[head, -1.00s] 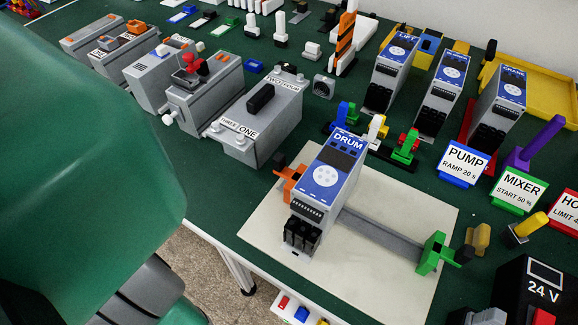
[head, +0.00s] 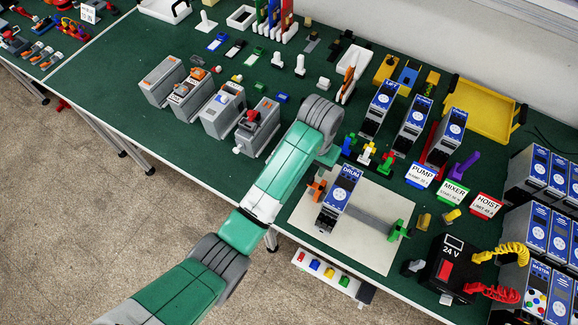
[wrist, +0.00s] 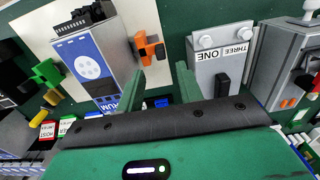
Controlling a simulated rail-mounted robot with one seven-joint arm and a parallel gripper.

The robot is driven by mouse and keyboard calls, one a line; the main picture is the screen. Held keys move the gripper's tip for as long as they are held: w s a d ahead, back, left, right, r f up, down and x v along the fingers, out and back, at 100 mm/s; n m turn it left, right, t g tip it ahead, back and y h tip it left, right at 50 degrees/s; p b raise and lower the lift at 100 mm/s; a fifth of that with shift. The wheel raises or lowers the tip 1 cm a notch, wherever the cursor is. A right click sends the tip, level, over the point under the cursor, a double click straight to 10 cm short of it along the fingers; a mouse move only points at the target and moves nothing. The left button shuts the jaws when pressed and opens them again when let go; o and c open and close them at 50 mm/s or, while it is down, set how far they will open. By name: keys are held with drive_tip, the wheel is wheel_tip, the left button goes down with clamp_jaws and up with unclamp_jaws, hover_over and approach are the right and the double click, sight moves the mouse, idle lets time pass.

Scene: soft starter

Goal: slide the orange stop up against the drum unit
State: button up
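The drum unit (head: 341,196), a grey box with a blue face, stands on a grey rail (head: 372,219) over a pale plate. The orange stop (head: 317,189) is at the rail's left end, beside the drum unit. In the wrist view the orange stop (wrist: 150,47) shows right of the drum unit (wrist: 92,62), with a strip of pale plate between them. My gripper (wrist: 161,80) is open and empty, its two green fingers apart, near the orange stop but not around it. In the head view my wrist mostly hides the fingers.
A green stop (head: 397,231) sits at the rail's right end. The grey THREE ONE unit (wrist: 221,65) stands close beside my fingers in the wrist view. Small coloured pieces (head: 367,152) and the PUMP sign (head: 421,176) lie behind the plate. The plate's front right part is bare.

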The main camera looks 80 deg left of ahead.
sight(311, 178)
drive_tip(key=shift+s+f, duration=0.1)
drive_tip(key=shift+s, duration=0.1)
drive_tip(key=shift+w+f, duration=0.1)
drive_tip(key=shift+w, duration=0.05)
wheel_tip(311, 178, down, 8)
drive_tip(key=shift+w+r+b, duration=0.1)
drive_tip(key=shift+r+b, duration=0.15)
drive_tip(key=shift+b, duration=0.4)
clamp_jaws()
